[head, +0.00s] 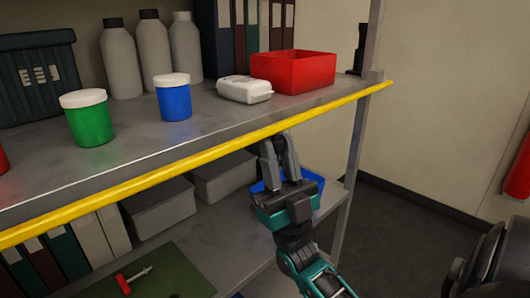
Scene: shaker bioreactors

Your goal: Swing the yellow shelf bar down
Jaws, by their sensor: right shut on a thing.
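The yellow shelf bar (190,162) runs along the front edge of the upper shelf, from the left edge of the head view to the metal post on the right. It lies in front of the shelf edge, at about the height of the shelf board. My right gripper (276,140) comes up from below, with its two grey fingers reaching the underside of the bar right of its middle. It is shut on the bar; the fingertips are partly hidden at the contact. My left gripper is not in view.
The upper shelf (130,150) holds a green jar (88,122), a blue jar (173,102), a white case (244,89) and a red bin (292,73). Below, a blue tray (312,181) sits behind my right gripper. The metal post (355,150) stands to the right.

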